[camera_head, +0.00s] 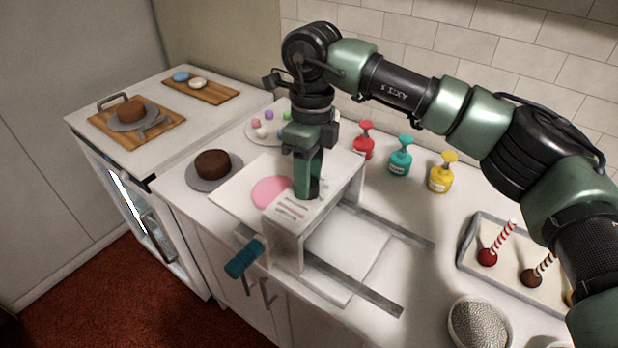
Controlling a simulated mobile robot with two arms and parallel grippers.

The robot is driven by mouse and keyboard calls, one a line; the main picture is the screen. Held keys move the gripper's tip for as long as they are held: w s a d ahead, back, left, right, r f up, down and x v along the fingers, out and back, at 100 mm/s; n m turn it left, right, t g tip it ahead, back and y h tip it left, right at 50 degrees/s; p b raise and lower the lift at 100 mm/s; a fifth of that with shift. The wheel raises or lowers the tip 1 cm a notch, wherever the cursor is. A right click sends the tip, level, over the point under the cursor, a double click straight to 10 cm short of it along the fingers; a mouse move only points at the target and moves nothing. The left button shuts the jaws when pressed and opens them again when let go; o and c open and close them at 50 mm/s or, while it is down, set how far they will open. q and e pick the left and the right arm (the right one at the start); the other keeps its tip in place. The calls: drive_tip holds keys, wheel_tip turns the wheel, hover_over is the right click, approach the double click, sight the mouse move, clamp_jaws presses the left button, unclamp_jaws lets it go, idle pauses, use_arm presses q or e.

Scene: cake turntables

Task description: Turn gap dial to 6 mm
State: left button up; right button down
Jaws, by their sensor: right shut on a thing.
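A white sheeter machine (288,238) stands on the counter, with a printed scale label (291,208) on its top. My right gripper (308,192) comes down from above onto the machine's top, just behind the label. It is shut on the gap dial, which the fingers hide almost wholly. The dial's setting cannot be read from here. A crank with a teal handle (243,258) sticks out at the machine's front. A pink disc (271,192) lies on the white feed board to the left of the gripper. My left gripper is not in view.
A chocolate cake (213,164) stands on a grey turntable at left. Red (364,141), teal (401,157) and yellow (441,174) pump bottles stand behind. A tray (467,248) with cake pops and a metal bowl (479,325) are at right.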

drive_tip(key=shift+a, duration=0.1)
drive_tip(key=c, duration=0.9)
unclamp_jaws()
drive_tip(key=shift+w+r, duration=0.15)
drive_tip(key=shift+r, duration=0.4)
wheel_tip(320, 180, up, 7)
drive_tip(key=shift+w+f+b, duration=0.15)
drive_tip(key=shift+b, duration=0.7)
